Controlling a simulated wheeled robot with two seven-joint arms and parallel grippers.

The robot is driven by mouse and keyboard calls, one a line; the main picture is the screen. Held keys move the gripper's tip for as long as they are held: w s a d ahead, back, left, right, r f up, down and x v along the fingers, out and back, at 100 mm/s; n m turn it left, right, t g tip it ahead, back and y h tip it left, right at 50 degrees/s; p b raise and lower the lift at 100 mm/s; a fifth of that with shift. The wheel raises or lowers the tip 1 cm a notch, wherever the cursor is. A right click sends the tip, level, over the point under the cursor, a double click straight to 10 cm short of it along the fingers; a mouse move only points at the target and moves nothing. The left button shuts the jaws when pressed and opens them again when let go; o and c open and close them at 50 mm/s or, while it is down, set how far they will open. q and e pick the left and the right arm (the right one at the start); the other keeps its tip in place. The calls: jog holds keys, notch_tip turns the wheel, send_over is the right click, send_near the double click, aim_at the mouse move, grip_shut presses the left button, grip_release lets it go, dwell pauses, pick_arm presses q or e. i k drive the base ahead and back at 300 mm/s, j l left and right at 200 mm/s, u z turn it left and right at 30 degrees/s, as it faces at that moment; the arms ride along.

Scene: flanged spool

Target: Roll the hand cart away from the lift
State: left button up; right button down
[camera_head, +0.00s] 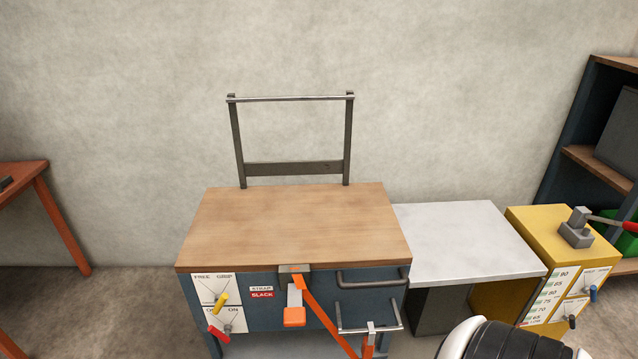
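What I take to be the hand cart has a bare wooden top (295,228), a blue front and a dark upright frame (295,168) with a metal crossbar at its back. Its front carries a yellow lever (221,299), a red lever (217,333) and an orange strap (325,318) beside a red "SLACK" label. What looks like the lift stands against or close to its right side: a pale grey platform (468,240) and a yellow cabinet (530,262) with a number scale. Neither gripper is in view. A white and black part of mine shows at the bottom right.
A red-handled lever on a grey block (577,228) stands on the yellow cabinet. A dark blue shelf (580,120) is at the far right. An orange table (25,177) is at the left, with open floor (130,305) between it and the cart. A wall runs behind.

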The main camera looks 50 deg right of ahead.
aim_at(349, 246)
jog(key=z, duration=1.4)
